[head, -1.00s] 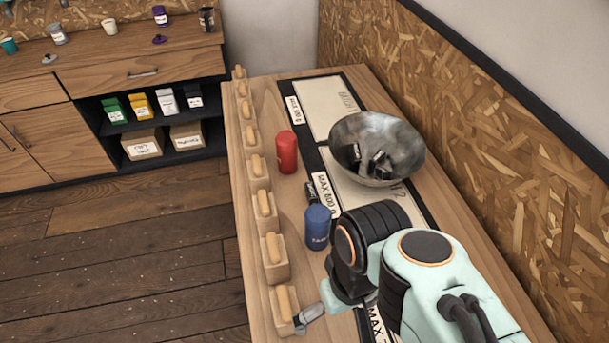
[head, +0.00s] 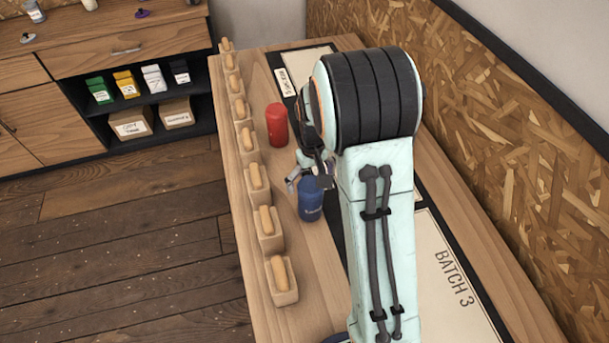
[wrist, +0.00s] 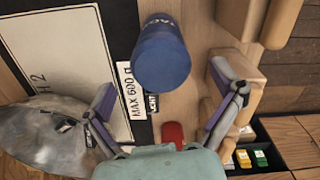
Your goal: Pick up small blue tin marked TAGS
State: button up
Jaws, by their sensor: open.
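The small blue tin (head: 311,206) stands upright on the wooden counter, beside the dark-edged batch mat. In the wrist view the blue tin (wrist: 162,57) shows its round end and part of pale lettering, too cut off to read whole. My gripper (head: 308,180) is at the top of the tin in the head view, partly hidden by my arm. In the wrist view my open gripper (wrist: 163,80) has one finger on each side of the tin, with gaps between fingers and tin.
A red tin (head: 277,125) stands farther along the counter. A row of wooden blocks with rounded tops (head: 257,188) lines its left edge. A metal bowl (wrist: 38,132) sits on the mat in the wrist view.

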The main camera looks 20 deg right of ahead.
notch_tip(320, 180, down, 6)
jog(key=shift+r, duration=0.2)
jog(key=c, duration=1.3)
